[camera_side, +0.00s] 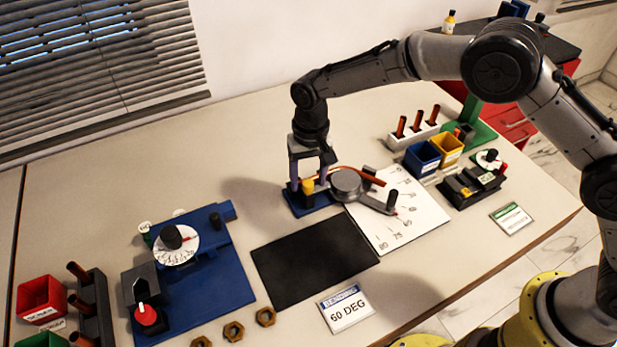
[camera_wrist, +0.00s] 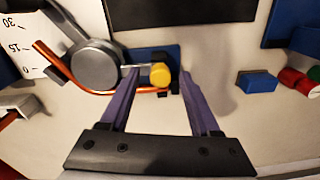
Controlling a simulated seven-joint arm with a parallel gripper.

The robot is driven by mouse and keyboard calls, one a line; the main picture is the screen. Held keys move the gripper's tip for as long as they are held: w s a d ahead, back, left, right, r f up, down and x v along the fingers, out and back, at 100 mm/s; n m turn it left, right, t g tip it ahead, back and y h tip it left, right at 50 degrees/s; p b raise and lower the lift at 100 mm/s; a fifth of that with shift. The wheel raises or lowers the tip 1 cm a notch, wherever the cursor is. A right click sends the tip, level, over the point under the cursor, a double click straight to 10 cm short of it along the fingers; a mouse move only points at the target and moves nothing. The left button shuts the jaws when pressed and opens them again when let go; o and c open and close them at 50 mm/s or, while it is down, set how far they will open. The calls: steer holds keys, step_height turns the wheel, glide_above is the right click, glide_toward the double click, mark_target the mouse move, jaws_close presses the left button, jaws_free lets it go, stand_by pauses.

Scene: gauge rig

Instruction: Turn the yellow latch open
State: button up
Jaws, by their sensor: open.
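The yellow latch (camera_side: 308,186) is a small upright yellow knob on a blue block (camera_side: 300,207), near the left end of a bent orange rod. The rod runs past a grey round hub (camera_side: 346,183) with an arm and black peg. My gripper (camera_side: 309,181) is open and points down, its purple fingers on either side of the latch. In the wrist view the yellow latch (camera_wrist: 160,74) lies between the open fingertips, closer to the right one. I cannot tell whether either finger touches it.
A white angle sheet (camera_side: 400,212) lies right of the hub. A black mat (camera_side: 312,262) and a "60 DEG" card (camera_side: 346,309) lie in front. A blue dial fixture (camera_side: 200,290) stands left; blue and yellow bins (camera_side: 423,158) stand right. The table behind my gripper is clear.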

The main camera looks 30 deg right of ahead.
step_height(320, 180, up, 14)
steer(key=shift+d+f, duration=0.2)
stand_by(0.4)
step_height(320, 180, up, 10)
steer(key=m+t, duration=0.1)
steer(key=t, duration=0.1)
glide_above(312, 181)
steer(key=d, duration=0.6)
steer(key=s+d+r+m+t, duration=0.1)
steer(key=s+d+r+t, duration=0.1)
steer(key=s+d+r, duration=0.75)
steer(key=s+d+f+t, duration=0.1)
steer(key=s+d, duration=0.6)
steer(key=s, duration=0.6)
steer(key=s+d+f+n, duration=0.2)
steer(key=s+f+n, duration=0.2)
steer(key=s+f, duration=0.5)
steer(key=shift+s+d+f+t, duration=0.2)
steer(key=shift+f+t, duration=0.1)
steer(key=shift+f, duration=0.4)
